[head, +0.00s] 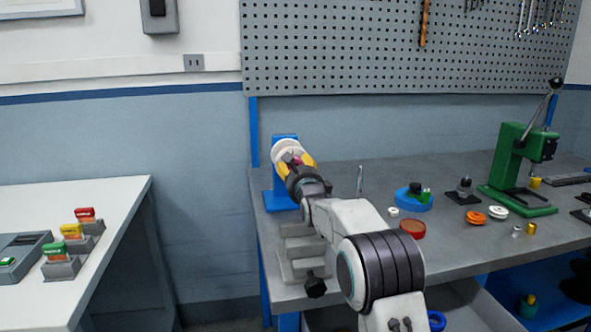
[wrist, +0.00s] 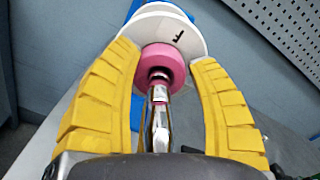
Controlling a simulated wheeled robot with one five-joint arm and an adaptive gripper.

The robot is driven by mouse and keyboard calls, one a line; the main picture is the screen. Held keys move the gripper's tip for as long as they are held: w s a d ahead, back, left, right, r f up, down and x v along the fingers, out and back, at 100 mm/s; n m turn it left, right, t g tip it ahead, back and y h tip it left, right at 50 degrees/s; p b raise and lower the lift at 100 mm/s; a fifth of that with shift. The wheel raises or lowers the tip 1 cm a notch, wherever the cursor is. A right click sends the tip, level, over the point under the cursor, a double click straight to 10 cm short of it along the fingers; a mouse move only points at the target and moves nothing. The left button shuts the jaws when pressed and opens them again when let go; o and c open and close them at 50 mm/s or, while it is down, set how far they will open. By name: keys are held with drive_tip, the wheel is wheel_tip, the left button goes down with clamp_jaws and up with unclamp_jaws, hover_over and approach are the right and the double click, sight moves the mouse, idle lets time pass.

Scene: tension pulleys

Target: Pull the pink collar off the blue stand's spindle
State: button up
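The pink collar (wrist: 158,67) sits on the spindle against a white disc (wrist: 172,22) marked with a dark letter F. The spindle's shiny metal end (wrist: 159,130) points back toward my wrist camera. My gripper (wrist: 164,62) has its two yellow fingers on either side of the collar, very close to its edges. I cannot tell whether they press on it. In the head view, my gripper (head: 292,164) is at the blue stand (head: 281,201) on the bench's left end. There the collar shows only as a small pink patch (head: 297,160), mostly hidden by my gripper.
A grey stepped block (head: 303,247) stands below my arm at the bench's left edge. A pegboard (head: 400,50) hangs behind.

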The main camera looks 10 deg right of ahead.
drive_tip(key=c, duration=0.7)
drive_tip(key=shift+s+f, duration=0.15)
drive_tip(key=shift+f, duration=0.05)
drive_tip(key=shift+c, duration=0.3)
drive_tip(key=shift+s+b, duration=0.2)
drive_tip(key=shift+b, duration=0.3)
drive_tip(key=shift+s+f+b, duration=0.1)
drive_tip(key=shift+s+b, duration=1.3)
drive_tip(key=shift+b, duration=0.25)
drive_tip(key=shift+r+b, duration=0.2)
drive_tip(key=shift+b, duration=0.25)
idle(0.8)
drive_tip(key=shift+s, duration=0.15)
drive_tip(key=shift+s+b, duration=1.55)
drive_tip(key=shift+b, duration=0.25)
